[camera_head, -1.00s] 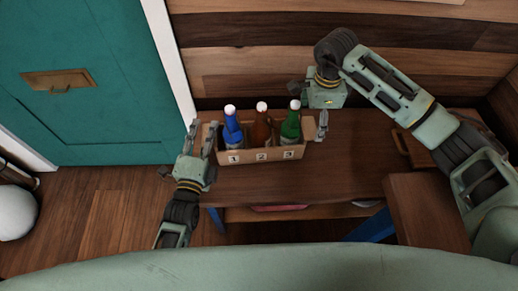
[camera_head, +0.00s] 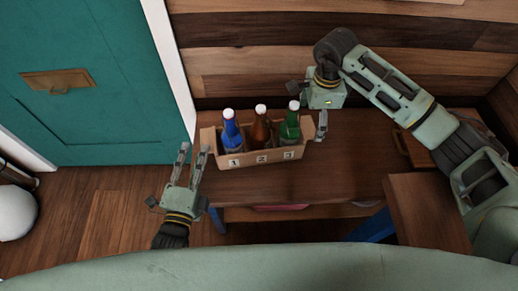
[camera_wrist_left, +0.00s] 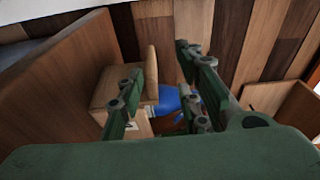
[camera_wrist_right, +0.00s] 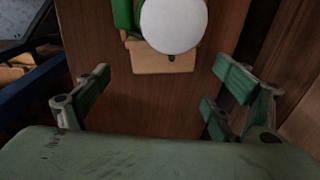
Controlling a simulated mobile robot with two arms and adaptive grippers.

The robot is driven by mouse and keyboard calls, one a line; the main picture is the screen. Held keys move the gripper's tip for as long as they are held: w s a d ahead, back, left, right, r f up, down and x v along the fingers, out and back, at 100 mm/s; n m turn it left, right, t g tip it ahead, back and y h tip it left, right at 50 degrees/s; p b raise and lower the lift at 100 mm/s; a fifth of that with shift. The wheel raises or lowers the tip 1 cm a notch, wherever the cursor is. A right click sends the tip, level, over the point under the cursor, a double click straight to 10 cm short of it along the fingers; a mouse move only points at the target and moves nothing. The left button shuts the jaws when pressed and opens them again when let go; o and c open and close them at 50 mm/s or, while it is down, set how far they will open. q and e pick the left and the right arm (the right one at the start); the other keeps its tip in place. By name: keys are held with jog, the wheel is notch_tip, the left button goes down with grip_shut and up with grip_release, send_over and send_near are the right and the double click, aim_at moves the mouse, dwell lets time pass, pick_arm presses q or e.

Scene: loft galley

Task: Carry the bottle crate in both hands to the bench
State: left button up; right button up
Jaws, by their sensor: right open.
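The light wooden bottle crate (camera_head: 262,159) stands on the dark wooden bench-like table, its front marked 1, 2, 3. It holds a blue bottle (camera_head: 231,132), a brown bottle (camera_head: 261,131) and a green bottle (camera_head: 291,128), all white-capped. My left gripper (camera_head: 194,151) is open and empty, in front of and left of the crate's left end. The blue bottle also shows in the left wrist view (camera_wrist_left: 168,100). My right gripper (camera_head: 309,108) is open around nothing visible, by the crate's right end. The right wrist view shows the crate's end (camera_wrist_right: 165,61) just beyond its spread fingers.
The tabletop (camera_head: 345,160) is clear right of the crate. A raised wooden block or surface (camera_head: 428,208) stands at the right front, with a small wooden item (camera_head: 401,143) behind it. A plank wall closes the back. A teal door (camera_head: 85,90) is at left.

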pick_arm(q)
jog(key=shift+w+d+f+p, duration=0.2)
jog(key=shift+f+p, duration=0.05)
jog(key=shift+p, duration=0.05)
pick_arm(e)
notch_tip(320, 180, up, 8)
jog(key=shift+s, duration=0.15)
dwell(0.5)
jog(key=shift+a, duration=0.15)
